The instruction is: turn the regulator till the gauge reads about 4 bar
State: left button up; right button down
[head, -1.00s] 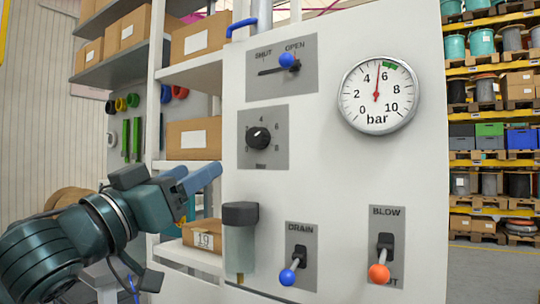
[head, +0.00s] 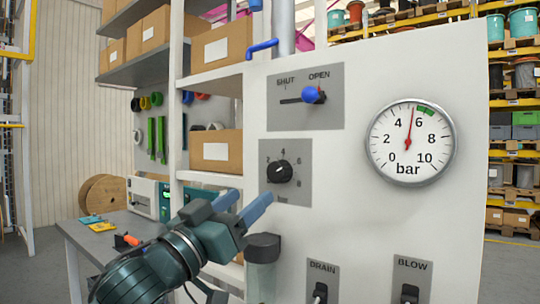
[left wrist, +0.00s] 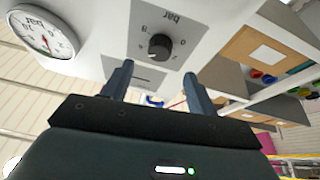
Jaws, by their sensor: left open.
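The regulator is a black knob (head: 280,171) on a grey plate with a number scale, on the white panel. It also shows in the left wrist view (left wrist: 159,46), ahead of the fingers. The round gauge (head: 411,143) is at the panel's upper right. Its red needle stands between 4 and 6, at about 5 bar. The gauge shows upper left in the left wrist view (left wrist: 43,31). My left gripper (head: 249,197) is open and empty, below and left of the knob, apart from it. My right gripper is not in view.
A blue-knobbed lever (head: 312,95) above the regulator sits toward OPEN. A filter bowl (head: 263,262) with a dark cap hangs below the knob, close to my gripper. DRAIN (head: 320,292) and BLOW (head: 409,293) levers are lower. Shelves with boxes (head: 216,151) stand left of the panel.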

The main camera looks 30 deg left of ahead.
aim_at(274, 176)
pick_arm(q)
jog(key=p+x, duration=0.4)
jog(key=x, duration=0.3)
jog(key=shift+w+r, duration=0.1)
jog(key=shift+w, duration=0.25)
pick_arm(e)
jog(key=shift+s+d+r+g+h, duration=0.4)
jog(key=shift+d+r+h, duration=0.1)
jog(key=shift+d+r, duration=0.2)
pick_arm(q)
jog(key=c, duration=1)
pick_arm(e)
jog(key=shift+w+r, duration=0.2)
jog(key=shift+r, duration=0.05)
pick_arm(q)
jog(key=shift+n, duration=0.3)
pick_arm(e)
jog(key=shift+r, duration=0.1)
